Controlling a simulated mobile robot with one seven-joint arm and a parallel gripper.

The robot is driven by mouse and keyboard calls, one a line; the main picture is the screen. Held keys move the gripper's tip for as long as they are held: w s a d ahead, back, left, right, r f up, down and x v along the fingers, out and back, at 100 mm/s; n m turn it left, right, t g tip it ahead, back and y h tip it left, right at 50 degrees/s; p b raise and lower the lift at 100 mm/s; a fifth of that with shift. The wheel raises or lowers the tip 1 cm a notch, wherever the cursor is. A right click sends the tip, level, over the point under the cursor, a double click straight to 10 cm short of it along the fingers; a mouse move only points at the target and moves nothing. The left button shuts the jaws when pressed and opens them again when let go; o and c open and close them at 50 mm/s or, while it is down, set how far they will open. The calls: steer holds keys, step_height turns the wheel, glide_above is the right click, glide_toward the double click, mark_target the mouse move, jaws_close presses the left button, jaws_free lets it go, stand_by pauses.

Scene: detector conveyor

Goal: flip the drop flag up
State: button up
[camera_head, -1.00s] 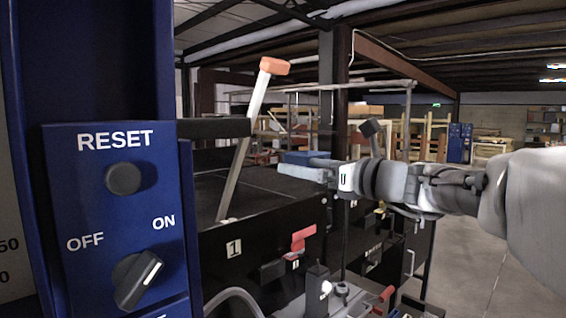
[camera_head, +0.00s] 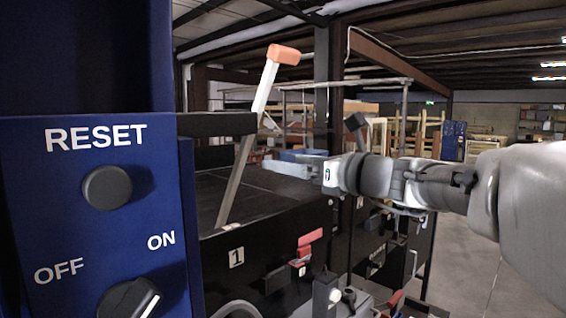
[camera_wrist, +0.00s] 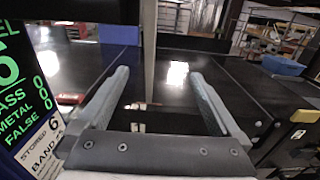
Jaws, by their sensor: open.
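The drop flag appears to be a pale flat bar with an orange tip (camera_head: 261,100). It stands up from the conveyor's side and leans right at the top. My gripper (camera_head: 268,166) is just right of the bar's middle in the head view, pointing left, and looks apart from it. In the wrist view a grey upright bar (camera_wrist: 149,50), likely the same flag, shows between the lines of my two open fingers (camera_wrist: 160,75). Nothing is held. The orange tip is out of the wrist view.
A blue panel (camera_head: 75,225) with a RESET button (camera_head: 107,187) and an OFF/ON knob (camera_head: 130,300) stands close at left. The dark conveyor (camera_head: 270,197) lies beneath my gripper. A red handle (camera_head: 310,238) is on its front side. Open floor is at right.

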stand_by(0.3)
jaws_close()
stand_by(0.4)
stand_by(0.5)
stand_by(0.3)
jaws_free()
stand_by(0.4)
